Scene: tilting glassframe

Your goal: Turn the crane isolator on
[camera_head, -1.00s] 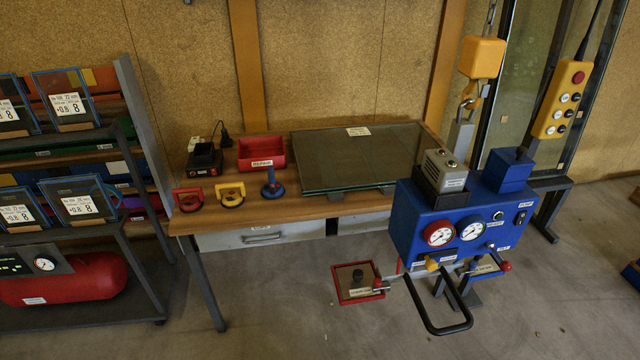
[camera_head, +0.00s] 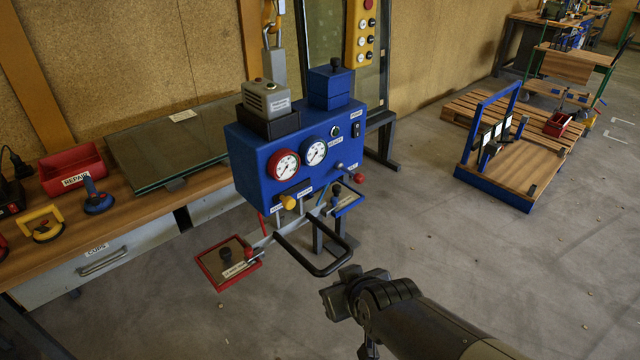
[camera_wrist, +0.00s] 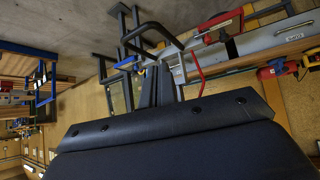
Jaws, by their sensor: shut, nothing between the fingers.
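No part that I can identify as the crane isolator shows in either view. The yellow crane pendant (camera_head: 364,30) with its buttons hangs at the top, cut off by the picture edge. The crane hook (camera_head: 272,35) hangs left of it. My gripper (camera_head: 334,299) is shut and empty, in front of and below the blue vacuum lifter (camera_head: 262,150), apart from it. The lifter carries two gauges, a small black switch and a yellow knob. In the wrist view, a dark part of my own arm end fills the lower half.
The lifter's black loop handle (camera_head: 322,262) and red-rimmed pad (camera_head: 228,262) stick out close to my gripper. A bench (camera_head: 150,222) with glass sheets (camera_head: 165,150) stands left. A wooden trolley (camera_head: 510,170) and a pallet (camera_head: 480,108) stand right. The floor between is largely clear.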

